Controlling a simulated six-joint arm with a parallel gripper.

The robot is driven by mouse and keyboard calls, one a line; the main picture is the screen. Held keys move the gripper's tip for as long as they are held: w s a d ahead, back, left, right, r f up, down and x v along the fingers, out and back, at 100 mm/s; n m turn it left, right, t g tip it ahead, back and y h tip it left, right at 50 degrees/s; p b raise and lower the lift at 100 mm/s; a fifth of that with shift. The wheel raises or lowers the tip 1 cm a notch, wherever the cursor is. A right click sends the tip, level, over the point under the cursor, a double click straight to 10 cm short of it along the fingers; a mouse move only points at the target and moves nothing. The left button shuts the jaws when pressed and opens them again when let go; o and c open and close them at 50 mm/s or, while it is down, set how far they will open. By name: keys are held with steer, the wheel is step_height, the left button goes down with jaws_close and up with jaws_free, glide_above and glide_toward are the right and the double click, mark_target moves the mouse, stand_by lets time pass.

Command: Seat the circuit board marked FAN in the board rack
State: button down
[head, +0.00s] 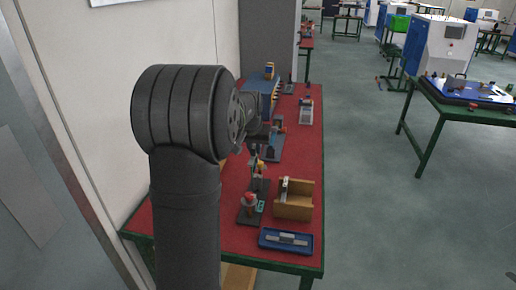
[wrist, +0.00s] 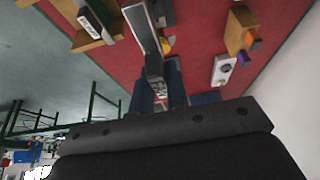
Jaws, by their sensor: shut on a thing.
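My gripper (wrist: 160,92) shows in the wrist view with its dark blue fingers shut on a thin grey piece (wrist: 144,32), likely the circuit board seen nearly edge-on. No FAN marking is legible. In the head view my gripper (head: 257,150) hangs over the red bench, partly hidden by my arm, and the held piece is hard to make out. A wooden holder (head: 301,208), likely the board rack, stands to its right and nearer the front. A pale upright piece (head: 284,189) is at its left side. The holder also shows at upper left in the wrist view (wrist: 85,42).
A blue tray (head: 264,247) lies at the bench's front. A dark stand with a red and white top (head: 250,199) is left of the holder. Blue equipment (head: 263,95) and a grey device (head: 306,112) stand farther back.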

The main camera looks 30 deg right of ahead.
steer(key=shift+f, duration=2.9)
steer(key=shift+f, duration=0.1)
steer(key=shift+f, duration=3.85)
steer(key=c, duration=1.3)
jaws_free()
glide_toward(255, 162)
steer(key=f, duration=0.2)
steer(key=shift+w+a+f, duration=0.1)
steer(key=shift+a+f, duration=0.25)
steer(key=shift+a, duration=0.05)
steer(key=shift+f, duration=0.1)
steer(key=x, duration=1.7)
steer(key=shift+w+d, duration=0.1)
